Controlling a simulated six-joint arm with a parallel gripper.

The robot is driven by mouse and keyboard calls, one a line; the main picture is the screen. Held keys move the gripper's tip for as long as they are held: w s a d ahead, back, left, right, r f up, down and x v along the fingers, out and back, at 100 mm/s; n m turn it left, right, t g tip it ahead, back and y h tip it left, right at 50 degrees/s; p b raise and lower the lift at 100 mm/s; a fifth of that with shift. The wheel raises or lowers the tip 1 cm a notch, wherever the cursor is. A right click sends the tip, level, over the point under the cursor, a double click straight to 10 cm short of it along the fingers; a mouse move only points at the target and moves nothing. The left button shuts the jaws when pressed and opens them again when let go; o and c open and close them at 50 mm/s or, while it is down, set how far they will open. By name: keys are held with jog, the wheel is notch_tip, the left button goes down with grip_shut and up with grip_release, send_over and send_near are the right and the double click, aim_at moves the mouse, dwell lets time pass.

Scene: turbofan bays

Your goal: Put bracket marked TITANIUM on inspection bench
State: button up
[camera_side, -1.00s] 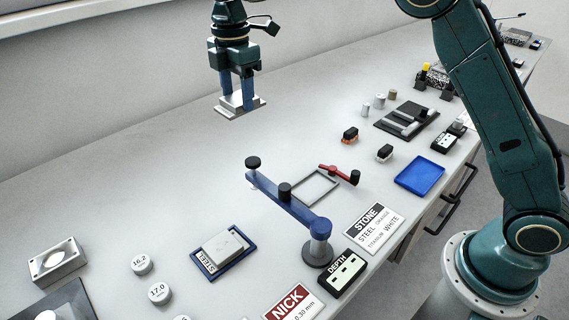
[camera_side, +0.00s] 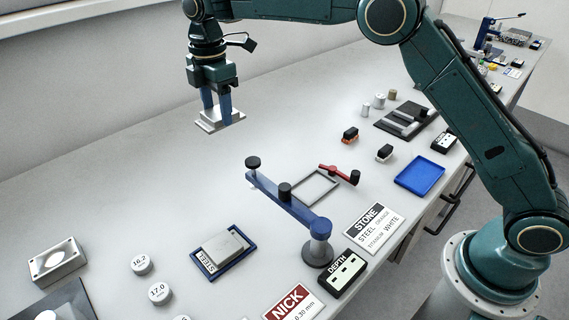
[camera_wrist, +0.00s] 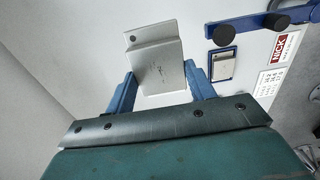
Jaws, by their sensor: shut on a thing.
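My gripper (camera_side: 217,112) is shut on a light grey metal bracket (camera_side: 211,125), held in the air above the bare back of the bench. In the wrist view the bracket (camera_wrist: 158,55) sits between the two blue fingers (camera_wrist: 160,85); it has a bent shape and a hole in one flange. No marking is readable on it. A blue-rimmed tray marked STEEL (camera_side: 208,263) holds a grey block on the near bench. Which place is the inspection bench, I cannot tell.
A blue swing arm on a post (camera_side: 290,200) stands mid-bench beside a thin grey frame (camera_side: 316,187). Near it are a STONE card (camera_side: 374,227), a DEPTH block (camera_side: 342,273), a NICK card (camera_side: 293,302) and an empty blue tray (camera_side: 420,175). Round weights (camera_side: 141,264) lie at left.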

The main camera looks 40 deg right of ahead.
send_over(229, 182)
notch_tip(229, 182, down, 13)
jog(key=shift+f, duration=0.15)
dwell(0.3)
jog(key=shift+f, duration=2.15)
jog(key=shift+f, duration=0.15)
jog(key=o, duration=1.3)
notch_tip(229, 182, up, 12)
